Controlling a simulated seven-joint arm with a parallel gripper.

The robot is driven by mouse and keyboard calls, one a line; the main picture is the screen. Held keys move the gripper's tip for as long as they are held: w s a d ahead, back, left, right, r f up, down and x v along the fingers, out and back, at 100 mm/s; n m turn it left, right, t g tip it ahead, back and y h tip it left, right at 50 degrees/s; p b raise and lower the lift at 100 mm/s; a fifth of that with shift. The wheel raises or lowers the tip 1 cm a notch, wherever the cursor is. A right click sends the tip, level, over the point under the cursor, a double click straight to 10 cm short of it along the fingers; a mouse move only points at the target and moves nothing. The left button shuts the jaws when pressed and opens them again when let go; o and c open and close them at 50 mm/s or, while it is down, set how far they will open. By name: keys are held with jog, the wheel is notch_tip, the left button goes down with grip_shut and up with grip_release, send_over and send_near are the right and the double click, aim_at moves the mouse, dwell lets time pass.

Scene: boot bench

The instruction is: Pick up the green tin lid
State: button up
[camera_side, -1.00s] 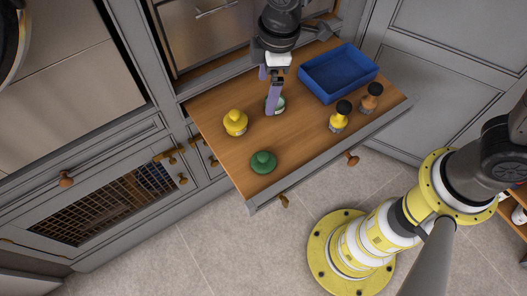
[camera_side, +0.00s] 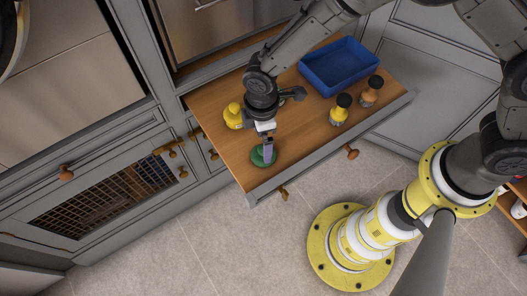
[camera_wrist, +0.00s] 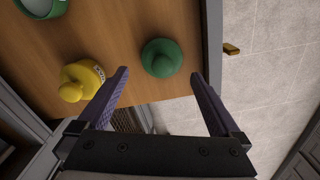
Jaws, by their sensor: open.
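The green tin lid (camera_side: 257,158) is round with a knob on top and lies near the front left corner of the wooden drawer bottom. My gripper (camera_side: 266,153) is over it in the side view, and its purple finger hides part of it. In the wrist view, the lid (camera_wrist: 161,57) shows whole, just beyond the open fingertips of my gripper (camera_wrist: 160,75) and centred in the gap. The fingers do not hold it. I cannot tell their exact height above it.
A pale, green-rimmed round thing (camera_wrist: 40,8) lies farther off. The drawer front is close to the lid.

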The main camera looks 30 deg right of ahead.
jog(key=shift+s+f, duration=0.15)
jog(key=shift+f, duration=2.15)
jog(key=c, duration=1.1)
